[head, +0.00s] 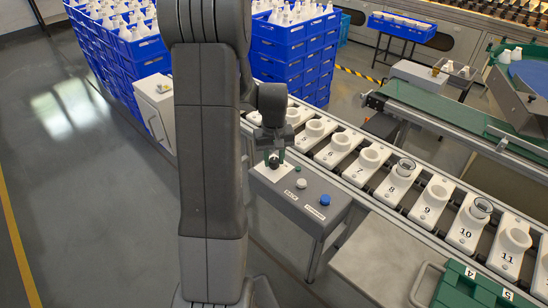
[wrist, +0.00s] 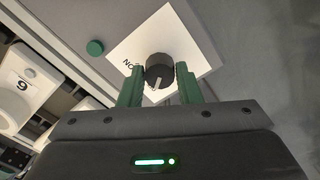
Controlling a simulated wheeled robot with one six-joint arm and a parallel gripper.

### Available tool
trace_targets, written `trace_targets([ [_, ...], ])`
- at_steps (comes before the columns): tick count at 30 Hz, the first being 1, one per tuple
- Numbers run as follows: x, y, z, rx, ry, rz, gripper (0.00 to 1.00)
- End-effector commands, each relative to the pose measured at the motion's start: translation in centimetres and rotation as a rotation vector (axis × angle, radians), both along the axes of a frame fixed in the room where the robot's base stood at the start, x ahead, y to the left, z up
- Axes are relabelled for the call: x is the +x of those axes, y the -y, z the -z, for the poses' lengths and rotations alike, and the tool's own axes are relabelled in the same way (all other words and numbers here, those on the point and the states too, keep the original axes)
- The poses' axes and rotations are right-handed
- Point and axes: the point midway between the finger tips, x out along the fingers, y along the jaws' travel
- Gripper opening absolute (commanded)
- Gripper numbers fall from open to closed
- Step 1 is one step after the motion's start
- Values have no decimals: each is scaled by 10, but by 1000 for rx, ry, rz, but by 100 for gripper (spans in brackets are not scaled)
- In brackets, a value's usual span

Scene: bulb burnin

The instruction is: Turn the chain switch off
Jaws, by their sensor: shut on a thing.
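The chain switch is a black round knob (wrist: 160,68) on a white square plate (wrist: 185,35) in the wrist view. A pale pointer mark on the knob points down in the picture, toward my gripper body. Lettering that reads as ON upside down is left of the knob; other lettering is hidden. My gripper (wrist: 159,76) has a green finger on each side of the knob and is shut on it. In the head view my gripper (head: 273,150) reaches down to the knob (head: 274,161) at the far left end of the grey control panel (head: 318,222).
The panel also carries a white button (head: 301,184), a blue button (head: 325,200) and a green button (wrist: 95,47). A conveyor with numbered white sockets (head: 352,176) runs close behind. Blue crates (head: 290,50) stand beyond; a green case (head: 470,290) is front right.

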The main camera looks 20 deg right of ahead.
Motion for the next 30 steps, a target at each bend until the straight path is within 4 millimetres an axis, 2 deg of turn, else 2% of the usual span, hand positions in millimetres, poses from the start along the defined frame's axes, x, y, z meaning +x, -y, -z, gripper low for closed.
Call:
trace_targets([
  [2,0,0,-1,-1,1,-1,8],
  [3,0,0,-1,-1,1,-1,33],
  [6,0,0,0,-1,1,0,52],
  [15,0,0,-1,0,1,0,52],
  [19,1,0,-12,-2,3,1,52],
  [23,1,0,-36,-3,5,1,52],
  [30,1,0,-92,-3,5,0,52],
])
